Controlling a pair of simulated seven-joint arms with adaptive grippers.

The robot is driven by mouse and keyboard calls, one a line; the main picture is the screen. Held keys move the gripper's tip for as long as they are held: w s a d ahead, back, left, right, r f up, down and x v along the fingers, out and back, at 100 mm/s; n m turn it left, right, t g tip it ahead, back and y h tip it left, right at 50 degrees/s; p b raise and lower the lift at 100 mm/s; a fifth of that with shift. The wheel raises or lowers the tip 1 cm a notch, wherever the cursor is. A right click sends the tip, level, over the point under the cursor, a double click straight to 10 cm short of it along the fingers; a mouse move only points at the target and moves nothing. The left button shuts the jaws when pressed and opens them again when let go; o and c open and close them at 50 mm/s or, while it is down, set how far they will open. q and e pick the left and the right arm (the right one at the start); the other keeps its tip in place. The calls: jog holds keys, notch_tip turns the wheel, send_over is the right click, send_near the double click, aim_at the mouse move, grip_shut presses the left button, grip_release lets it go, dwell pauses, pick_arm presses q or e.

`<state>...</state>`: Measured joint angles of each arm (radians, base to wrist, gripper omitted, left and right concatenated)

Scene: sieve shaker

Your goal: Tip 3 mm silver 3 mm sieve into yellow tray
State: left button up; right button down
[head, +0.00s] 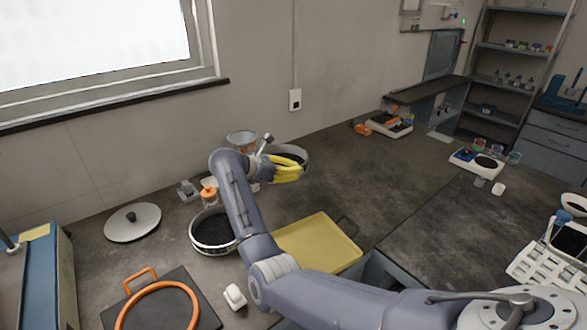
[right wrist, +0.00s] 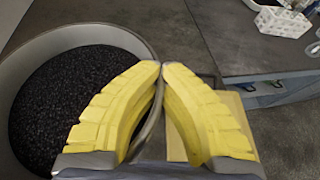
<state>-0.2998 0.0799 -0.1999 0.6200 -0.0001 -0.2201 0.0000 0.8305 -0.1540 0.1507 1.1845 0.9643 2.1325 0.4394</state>
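A silver round sieve (head: 303,152) with dark granules stands near the wall in the head view. It fills the left of the right wrist view, where its rim (right wrist: 95,33) shows. My right gripper (head: 301,167) has yellow fingers; in the right wrist view its fingertips (right wrist: 161,68) meet over the rim, one finger inside and one outside. It looks shut on the sieve wall. The yellow tray (head: 325,243) lies flat on the bench, nearer than the sieve, and looks empty. It shows partly behind the right finger in the right wrist view (right wrist: 236,103). My left gripper is out of view.
A second silver pan (head: 213,248) with black granules stands left of my arm. A grey lid (head: 132,222), an orange-topped jar (head: 209,193), a clear bowl (head: 241,138) and an orange ring (head: 159,286) are around it.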

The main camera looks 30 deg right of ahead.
jog(key=shift+s+a+f+n+t+y, duration=0.35)
jog(key=shift+s+a+f+n+t, duration=1)
jog(key=shift+s, duration=2.55)
jog(key=shift+s+a+f+n+t+y, duration=0.35)
jog(key=shift+s+a+f+n+t, duration=1)
jog(key=shift+s, duration=2.5)
notch_tip(320, 180, down, 6)
jog(key=w+m+t+y, duration=0.1)
jog(key=m+t+y, duration=0.1)
jog(key=m+t, duration=0.5)
jog(key=shift+d+m+y, duration=0.25)
jog(key=shift+m+y, duration=0.15)
jog(key=shift+m, duration=0.6)
jog(key=shift+w+m+t, duration=0.1)
jog(key=shift+m+t, duration=1)
jog(key=shift+m, duration=0.3)
jog(key=shift+a+r+m, duration=0.1)
jog(key=shift+m, duration=0.5)
jog(key=shift+m+t, duration=0.5)
jog(key=shift+m, duration=0.1)
